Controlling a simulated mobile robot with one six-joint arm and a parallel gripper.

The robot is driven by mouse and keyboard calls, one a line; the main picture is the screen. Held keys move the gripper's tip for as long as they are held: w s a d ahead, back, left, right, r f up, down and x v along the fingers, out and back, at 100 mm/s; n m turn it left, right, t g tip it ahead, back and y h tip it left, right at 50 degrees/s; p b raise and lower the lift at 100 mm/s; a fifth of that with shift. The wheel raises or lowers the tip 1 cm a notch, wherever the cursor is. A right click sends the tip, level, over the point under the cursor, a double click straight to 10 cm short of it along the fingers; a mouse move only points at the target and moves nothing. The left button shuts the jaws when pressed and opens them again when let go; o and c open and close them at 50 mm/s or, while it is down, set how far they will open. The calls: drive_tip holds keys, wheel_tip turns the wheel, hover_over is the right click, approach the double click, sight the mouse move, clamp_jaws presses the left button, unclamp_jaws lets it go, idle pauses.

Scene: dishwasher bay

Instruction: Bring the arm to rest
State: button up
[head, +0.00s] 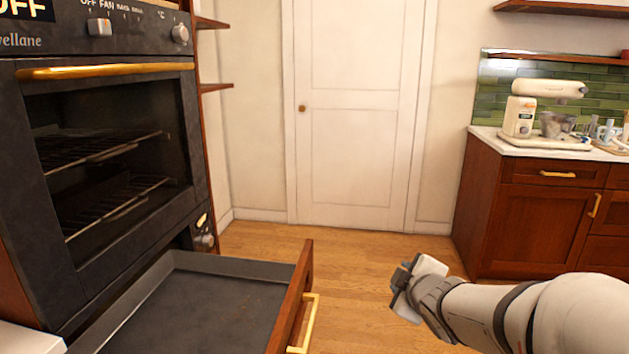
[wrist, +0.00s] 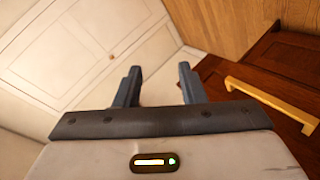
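My gripper (wrist: 160,86) shows in the wrist view with its two fingers apart and nothing between them. In the head view my gripper (head: 402,283) is at the lower right, out over the wooden floor and to the right of an open drawer. My arm reaches in from the right edge of the head view. The gripper appears clear of the drawer and the cabinets.
The open drawer (head: 205,310) with a gold handle (head: 306,325) juts out below the oven (head: 115,150). A closed white door (head: 355,120) stands behind. A wooden cabinet (head: 535,215) with a mixer (head: 540,110) on its counter is at right. Floor (head: 350,262) between is free.

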drive_tip(key=s+a+r+m+g+p, duration=0.1)
drive_tip(key=s+r+m+g+p, duration=0.4)
drive_tip(key=s, duration=0.5)
drive_tip(key=s+a+r+m+g+p, duration=0.1)
drive_tip(key=s+r+m+g+p, duration=0.4)
drive_tip(key=s, duration=0.5)
drive_tip(key=m+p, duration=0.2)
drive_tip(key=p, duration=0.1)
drive_tip(key=shift+s+a+p, duration=0.25)
drive_tip(key=shift+a+p, duration=0.05)
drive_tip(key=shift+a, duration=0.1)
